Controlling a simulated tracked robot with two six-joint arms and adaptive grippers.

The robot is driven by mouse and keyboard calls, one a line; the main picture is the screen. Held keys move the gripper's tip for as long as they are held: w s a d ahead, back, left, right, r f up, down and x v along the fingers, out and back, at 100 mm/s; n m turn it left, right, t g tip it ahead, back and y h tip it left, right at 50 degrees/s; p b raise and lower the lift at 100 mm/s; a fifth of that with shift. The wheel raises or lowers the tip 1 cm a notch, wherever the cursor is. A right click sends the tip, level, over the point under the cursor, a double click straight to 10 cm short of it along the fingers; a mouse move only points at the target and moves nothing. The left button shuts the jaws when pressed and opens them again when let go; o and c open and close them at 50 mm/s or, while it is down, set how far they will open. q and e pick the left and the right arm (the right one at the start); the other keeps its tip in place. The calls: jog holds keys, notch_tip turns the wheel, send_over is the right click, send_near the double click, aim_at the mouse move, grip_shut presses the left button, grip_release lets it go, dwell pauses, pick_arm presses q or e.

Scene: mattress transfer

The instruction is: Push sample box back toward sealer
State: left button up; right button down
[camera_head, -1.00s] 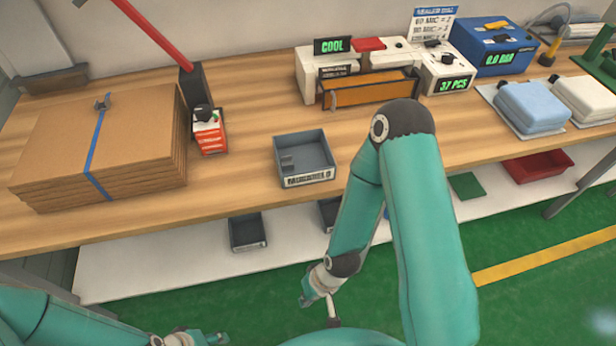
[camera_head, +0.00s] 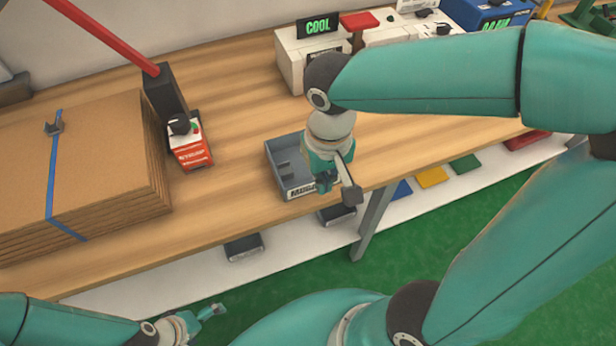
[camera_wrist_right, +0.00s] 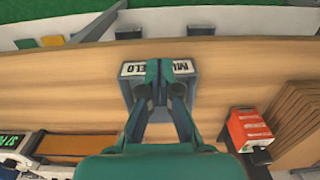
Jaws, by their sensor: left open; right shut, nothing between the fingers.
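The sample box, a small grey open-topped bin (camera_head: 284,168) with a white label on its front, sits on the wooden bench near the front edge. The white sealer (camera_head: 293,68) with a green COOL display stands behind it, partly hidden by my right arm. My right gripper (camera_head: 326,184) is shut and empty, pointing down at the front right part of the bin. In the right wrist view its fingers (camera_wrist_right: 171,68) cover part of the label (camera_wrist_right: 133,69); I cannot tell whether they touch. My left gripper (camera_head: 213,311) is open and empty, low in front of the bench.
A cardboard stack with a blue strap (camera_head: 100,165) lies at the left. A red-and-white labelled item (camera_head: 190,150) stands between it and the bin, beside a dark post with a red lever (camera_head: 110,38). Bare bench (camera_head: 235,125) lies between the bin and the sealer.

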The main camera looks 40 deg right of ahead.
notch_tip(320, 180, down, 10)
jog(key=shift+w+d+r+b, duration=0.15)
jog(key=shift+r+b, duration=0.05)
jog(key=shift+b, duration=0.2)
jog(key=shift+w+d+r+p, duration=0.15)
jog(key=shift+w+p, duration=0.1)
jog(key=shift+w, duration=0.35)
jog(key=shift+w+d+p, duration=0.15)
jog(key=shift+w+p, duration=0.05)
jog(key=shift+w, duration=0.4)
jog(key=shift+w+d, duration=0.1)
jog(key=shift+w, duration=0.4)
jog(key=shift+w, duration=0.15)
